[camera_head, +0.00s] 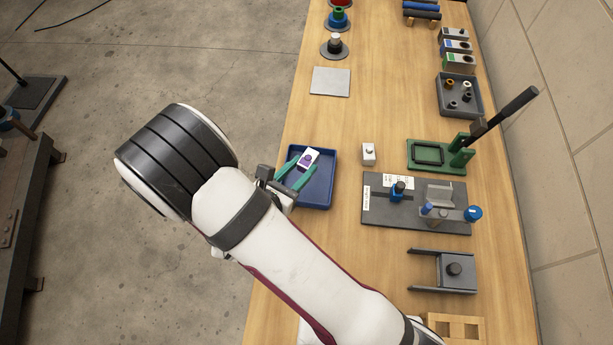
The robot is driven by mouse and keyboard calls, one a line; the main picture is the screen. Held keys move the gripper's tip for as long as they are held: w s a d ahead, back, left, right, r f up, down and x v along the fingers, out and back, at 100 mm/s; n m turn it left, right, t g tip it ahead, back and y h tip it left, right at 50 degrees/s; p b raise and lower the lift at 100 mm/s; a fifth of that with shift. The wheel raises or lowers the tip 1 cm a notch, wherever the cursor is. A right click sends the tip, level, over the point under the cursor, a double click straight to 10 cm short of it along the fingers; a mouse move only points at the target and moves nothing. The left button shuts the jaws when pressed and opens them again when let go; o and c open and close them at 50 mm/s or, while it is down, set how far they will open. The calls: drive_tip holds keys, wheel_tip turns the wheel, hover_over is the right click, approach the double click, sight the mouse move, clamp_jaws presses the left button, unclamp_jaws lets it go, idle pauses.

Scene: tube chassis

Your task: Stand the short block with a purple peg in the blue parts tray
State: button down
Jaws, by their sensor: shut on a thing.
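The short block (312,153) is white with a purple peg (307,159) on it. It is at the blue parts tray (322,190), over the tray's upper left part. My gripper (299,167) has teal fingers and is shut on the block, reaching in from the tray's left side. I cannot tell whether the block touches the tray floor or hangs just above it. The rest of the tray floor that shows is empty. My wrist hides part of the tray's left edge.
A white block with a grey peg (369,153) stands right of the tray. A dark fixture plate (376,216) and a green frame with a lever (427,167) are farther right. A grey square plate (330,82) lies above the tray, with bare wood between.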

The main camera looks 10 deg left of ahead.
wheel_tip(320, 180, down, 6)
drive_tip(key=shift+f, duration=0.1)
drive_tip(key=shift+f, duration=0.2)
drive_tip(key=c, duration=0.8)
unclamp_jaws()
